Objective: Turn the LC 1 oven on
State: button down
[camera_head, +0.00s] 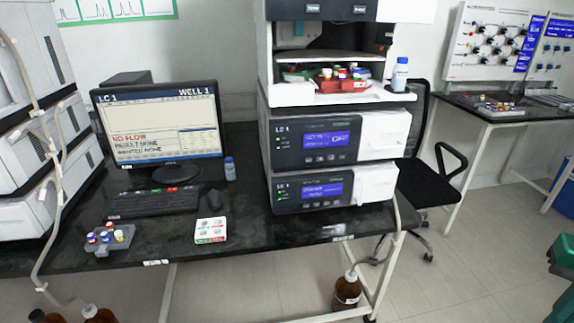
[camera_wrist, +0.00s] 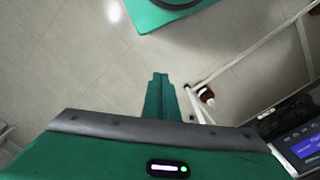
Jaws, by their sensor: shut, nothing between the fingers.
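A stack of white and dark instruments stands at the right end of the black bench. Its upper LC 1 module (camera_head: 290,150) has a lit blue screen and small buttons under it. The lower LC 1 module (camera_head: 284,196) has the same layout. The labels are too small to tell which one is the oven. In the wrist view, a module with a lit blue screen (camera_wrist: 305,146) shows at the lower right edge. My gripper (camera_wrist: 160,77) is shut and empty, over open floor to the left of the bench frame in that view. It is not seen in the head view.
The LC 1 monitor (camera_head: 158,128) reads NO FLOW. A blue-capped bottle (camera_head: 399,78) stands on the stack. A brown bottle (camera_head: 346,291) and a black chair (camera_head: 437,188) are nearby.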

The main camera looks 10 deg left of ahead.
jog(key=shift+a, duration=0.1)
jog(key=w+a+f+n+t+y, duration=0.1)
jog(key=w+a+n+t, duration=0.1)
jog(key=w+a+n, duration=0.6)
jog(key=w+a+n+t+y, duration=0.1)
jog(key=w+a+t, duration=0.35)
jog(key=w, duration=0.85)
jog(key=w+a+r+n+y, duration=0.1)
jog(key=w+a+n+y, duration=0.1)
jog(key=a, duration=0.6)
jog(key=w+a+r+n+y, duration=0.1)
jog(key=w+a+r+y, duration=0.1)
jog(key=a, duration=0.7)
jog(key=w+a+r+n+y, duration=0.1)
jog(key=w+a+n+y, duration=0.1)
jog(key=a, duration=0.6)
jog(key=w+t+y, duration=0.1)
jog(key=w, duration=0.1)
jog(key=shift+w+a+r+n+y, duration=0.2)
jog(key=shift+w+r+n+y, duration=0.1)
jog(key=shift+y, duration=0.1)
jog(key=shift+w, duration=0.1)
